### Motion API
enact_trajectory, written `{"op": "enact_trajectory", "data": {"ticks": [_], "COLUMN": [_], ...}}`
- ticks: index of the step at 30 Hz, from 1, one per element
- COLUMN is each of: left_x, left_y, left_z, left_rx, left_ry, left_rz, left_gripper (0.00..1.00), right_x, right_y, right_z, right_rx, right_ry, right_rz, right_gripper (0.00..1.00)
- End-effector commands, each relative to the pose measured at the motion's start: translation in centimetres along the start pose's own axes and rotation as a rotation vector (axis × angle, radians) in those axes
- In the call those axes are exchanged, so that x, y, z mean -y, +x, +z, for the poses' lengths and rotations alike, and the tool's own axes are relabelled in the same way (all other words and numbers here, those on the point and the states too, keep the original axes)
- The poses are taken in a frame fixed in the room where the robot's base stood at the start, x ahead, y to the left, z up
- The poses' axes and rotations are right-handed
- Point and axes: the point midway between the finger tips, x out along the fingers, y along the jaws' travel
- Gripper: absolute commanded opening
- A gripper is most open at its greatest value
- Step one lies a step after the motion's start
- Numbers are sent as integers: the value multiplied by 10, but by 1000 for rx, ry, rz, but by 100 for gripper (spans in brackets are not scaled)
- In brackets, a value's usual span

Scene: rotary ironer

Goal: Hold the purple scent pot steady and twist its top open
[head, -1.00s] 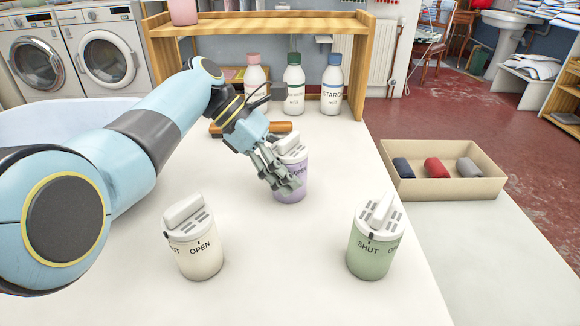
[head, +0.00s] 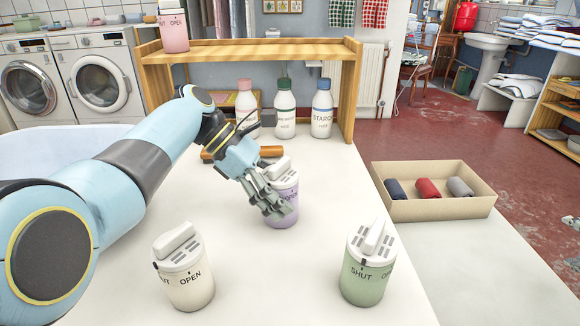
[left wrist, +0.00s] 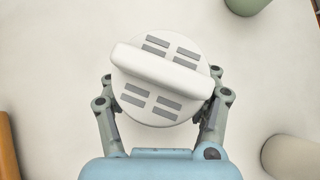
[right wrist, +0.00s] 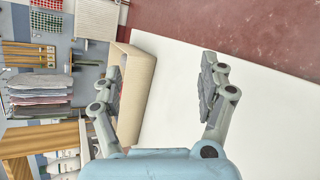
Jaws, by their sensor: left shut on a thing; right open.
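The purple scent pot (head: 283,218) stands upright on the white table, in the middle of the head view. Its white top (head: 284,175) has a raised bar and slots. My left gripper (head: 275,200) is shut around the pot's body, and its fingers hide part of the lettering. In the left wrist view the top (left wrist: 162,78) fills the middle, with its bar lying slantwise and a finger on each side. My right gripper (right wrist: 162,90) is open and empty. It is not in the head view; its own view looks past the table edge.
A cream pot (head: 190,290) stands at front left and a green pot (head: 367,280) at front right. A brown-handled tool (head: 212,154) lies behind my left gripper. Bottles (head: 285,108) stand by the wooden shelf (head: 250,52). A box of rolled cloths (head: 440,208) is at right.

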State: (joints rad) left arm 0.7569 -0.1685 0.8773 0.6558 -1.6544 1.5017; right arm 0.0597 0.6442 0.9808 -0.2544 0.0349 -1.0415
Motion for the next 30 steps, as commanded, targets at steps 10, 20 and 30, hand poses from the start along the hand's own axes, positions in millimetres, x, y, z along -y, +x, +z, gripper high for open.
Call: {"op": "enact_trajectory", "data": {"ticks": [10, 20, 30], "left_x": [0, 0, 0], "left_y": [1, 1, 1], "left_z": [-1, -1, -1], "left_rx": [0, 0, 0], "left_ry": [-1, -1, -1], "left_rz": [-1, -1, -1], "left_gripper": [22, 22, 22], "right_x": [-227, -351, -355], "right_y": [-78, -233, -261], "right_z": [-250, -388, -414], "right_rx": [-359, -440, -435], "right_ry": [-474, -1037, -1223], "right_rz": [745, 1327, 1419], "right_gripper": [77, 77, 77]}}
